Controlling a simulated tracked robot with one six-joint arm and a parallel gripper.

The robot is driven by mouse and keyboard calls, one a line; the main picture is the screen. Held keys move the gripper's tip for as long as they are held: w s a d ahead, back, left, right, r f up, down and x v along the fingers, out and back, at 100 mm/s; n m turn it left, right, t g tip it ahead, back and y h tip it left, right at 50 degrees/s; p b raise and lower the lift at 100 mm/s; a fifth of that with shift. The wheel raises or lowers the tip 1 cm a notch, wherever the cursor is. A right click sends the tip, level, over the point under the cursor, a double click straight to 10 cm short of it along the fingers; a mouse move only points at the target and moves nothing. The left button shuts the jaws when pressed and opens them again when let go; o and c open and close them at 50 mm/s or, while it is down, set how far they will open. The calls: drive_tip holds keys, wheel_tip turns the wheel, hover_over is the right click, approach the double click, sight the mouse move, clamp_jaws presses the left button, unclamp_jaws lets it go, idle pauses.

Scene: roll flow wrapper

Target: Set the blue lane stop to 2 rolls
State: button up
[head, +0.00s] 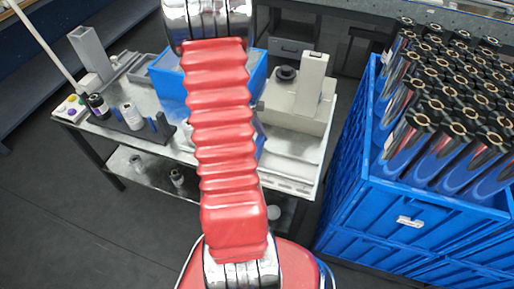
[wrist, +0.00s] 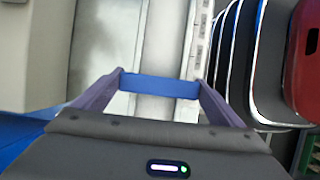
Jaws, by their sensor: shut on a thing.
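The blue lane stop (wrist: 160,87) is a short blue bar lying across a pale lane in the wrist view. My gripper (wrist: 160,80) is shut on it, with one purple finger at each end of the bar. A white strip with small printed marks (wrist: 200,40) runs along the right side of the lane; the marks are too blurred to read. In the head view my red arm hides the gripper and the stop. The pale wrapper machine (head: 290,115) stands on the table to the right of the arm.
A blue bin (head: 168,95) stands behind my arm on the metal table (head: 150,150). Bottles and small holders (head: 130,117) stand at the table's left. A large blue crate (head: 395,215) full of upright rolls stands at the right. Dark floor is clear at front left.

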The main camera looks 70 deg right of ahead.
drive_tip(key=o, duration=1.3)
drive_tip(key=shift+w+d, duration=0.1)
drive_tip(key=shift+w, duration=0.25)
drive_tip(key=shift+c, duration=0.2)
drive_tip(key=shift+s, duration=0.1)
drive_tip(key=shift+r, duration=0.15)
drive_tip(key=v, duration=1.3)
drive_tip(key=shift+r, duration=0.25)
